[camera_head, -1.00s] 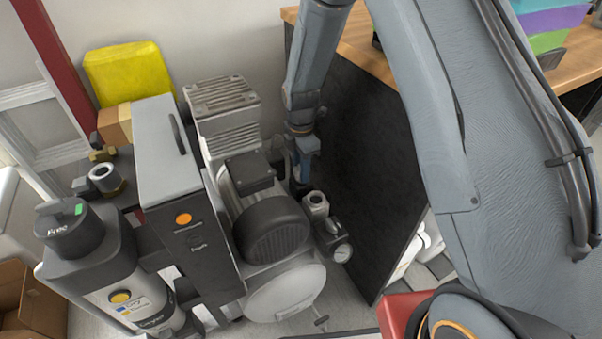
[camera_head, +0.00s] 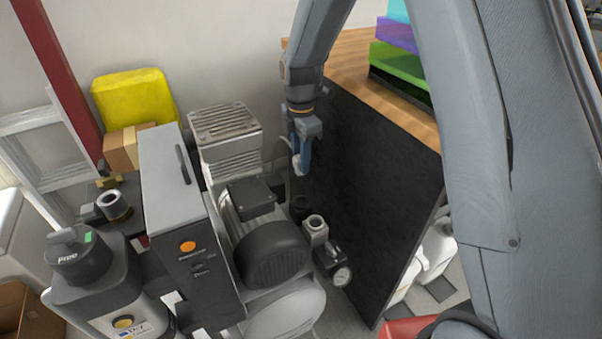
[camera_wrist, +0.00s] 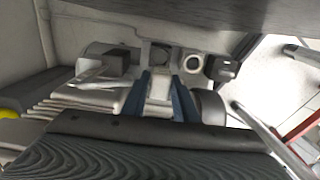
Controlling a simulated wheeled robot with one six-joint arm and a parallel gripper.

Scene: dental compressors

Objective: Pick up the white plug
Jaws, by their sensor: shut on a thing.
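My gripper (camera_head: 299,167) is raised in the gap between the compressor and the dark panel, with its blue fingers pointing down. It is shut on the white plug (camera_head: 298,168), a small pale piece that shows at the fingertips. In the wrist view, my gripper (camera_wrist: 160,82) has its two blue fingers on either side of the pale plug (camera_wrist: 159,90). Much of the plug is hidden by the fingers in the head view.
The compressor with a black motor cover (camera_head: 272,254) stands just left of the gripper. The dark panel (camera_head: 375,200) under the wooden top (camera_head: 352,58) is close on the right. A pressure gauge (camera_head: 341,276) and fittings lie below. A yellow container (camera_head: 135,97) stands back left.

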